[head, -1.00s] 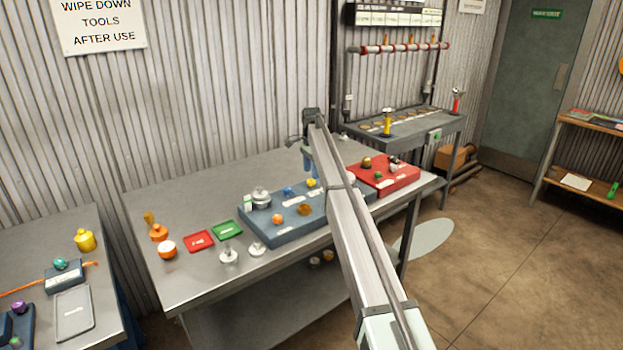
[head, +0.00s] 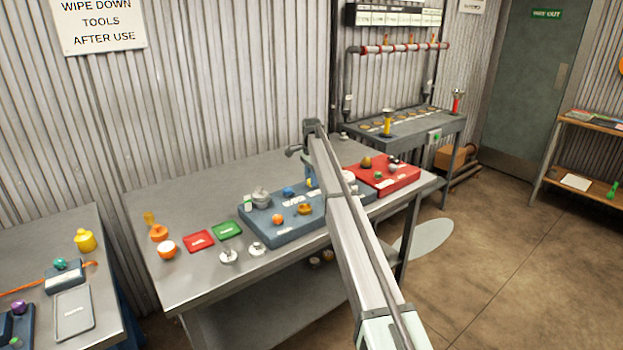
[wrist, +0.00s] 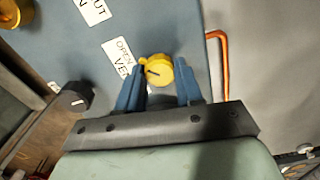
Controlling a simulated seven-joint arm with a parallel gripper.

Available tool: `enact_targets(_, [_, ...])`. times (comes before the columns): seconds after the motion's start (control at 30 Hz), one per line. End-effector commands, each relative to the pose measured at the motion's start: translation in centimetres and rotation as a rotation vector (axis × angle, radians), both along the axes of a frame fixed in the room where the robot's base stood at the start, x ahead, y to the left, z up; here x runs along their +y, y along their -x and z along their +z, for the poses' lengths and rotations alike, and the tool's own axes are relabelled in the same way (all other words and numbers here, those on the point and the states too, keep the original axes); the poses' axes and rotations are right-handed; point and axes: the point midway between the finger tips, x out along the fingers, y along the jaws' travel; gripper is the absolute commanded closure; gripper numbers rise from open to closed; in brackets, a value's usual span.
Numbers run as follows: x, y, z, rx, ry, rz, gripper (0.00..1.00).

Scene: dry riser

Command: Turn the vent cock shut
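The vent cock is a small yellow knob (wrist: 159,70) with a dark pointer line on its face. It sits on the blue panel (wrist: 70,55), beside a white label (wrist: 118,55) reading "OPEN" and, partly cut off, "VEN". My gripper (wrist: 160,78) has its blue fingers on either side of the knob, with a narrow gap at the right finger; contact at the left finger cannot be told. In the head view, the yellow knob (head: 309,183) is partly behind my gripper and arm at the back of the blue panel (head: 262,234).
An orange-brown bent pipe (wrist: 222,60) runs right of the knob. A black knob (wrist: 76,97) is at the left of the wrist view. The head view shows a red box (head: 398,184) to the right and red and green plates (head: 227,230) to the left.

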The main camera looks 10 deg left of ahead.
Motion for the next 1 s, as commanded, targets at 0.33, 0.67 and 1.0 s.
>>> enact_targets(0.33, [-0.01, 0.01, 0.01, 0.0, 0.0, 0.0, 0.95])
enact_targets(0.67, [0.0, 0.0, 0.02, 0.001, 0.001, 0.071, 0.95])
enact_targets(1.0, [0.02, -0.02, 0.03, 0.001, 0.001, 0.336, 0.95])
